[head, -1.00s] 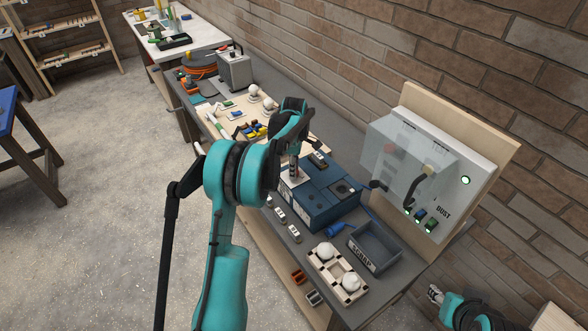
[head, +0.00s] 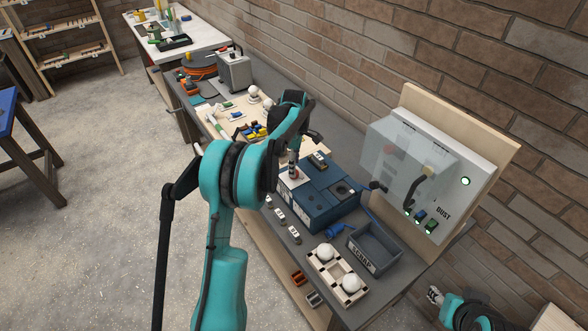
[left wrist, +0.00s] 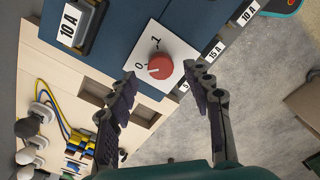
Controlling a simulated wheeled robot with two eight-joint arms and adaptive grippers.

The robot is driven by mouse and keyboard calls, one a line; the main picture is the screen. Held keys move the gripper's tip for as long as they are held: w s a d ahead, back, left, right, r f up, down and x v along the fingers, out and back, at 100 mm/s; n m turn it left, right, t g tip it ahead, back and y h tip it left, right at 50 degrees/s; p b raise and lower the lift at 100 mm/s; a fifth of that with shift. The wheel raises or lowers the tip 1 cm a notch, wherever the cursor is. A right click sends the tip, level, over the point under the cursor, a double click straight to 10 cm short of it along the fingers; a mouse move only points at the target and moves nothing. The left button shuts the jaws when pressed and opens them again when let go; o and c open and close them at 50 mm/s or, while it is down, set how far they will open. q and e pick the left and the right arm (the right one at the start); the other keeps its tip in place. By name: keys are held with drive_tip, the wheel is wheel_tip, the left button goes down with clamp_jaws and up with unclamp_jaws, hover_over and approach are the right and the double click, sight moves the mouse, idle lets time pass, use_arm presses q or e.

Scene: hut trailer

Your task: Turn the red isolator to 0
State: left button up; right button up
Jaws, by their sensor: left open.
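The red isolator knob (left wrist: 159,66) sits on a white plate (left wrist: 172,47) marked 0 and 1, on top of the blue box (head: 318,204). A pale mark on the knob's edge points roughly toward the 0 side. My left gripper (left wrist: 160,73) is open, with its fingertips on either side of the knob and apart from it in the left wrist view. In the head view the knob (head: 292,171) is partly covered by my left gripper. My right gripper (head: 436,295) is at the lower right, too small to judge.
A wall panel (head: 452,190) with a clear cover, a black handle and lit buttons stands right of the blue box. A grey scrap tray (head: 374,247) and a wooden holder with white balls (head: 337,276) are in front. Small labelled parts (head: 280,214) lie along the bench edge.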

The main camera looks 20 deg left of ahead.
use_arm(q)
wheel_tip(320, 180, up, 9)
idle(0.3)
drive_tip(key=shift+r, duration=0.1)
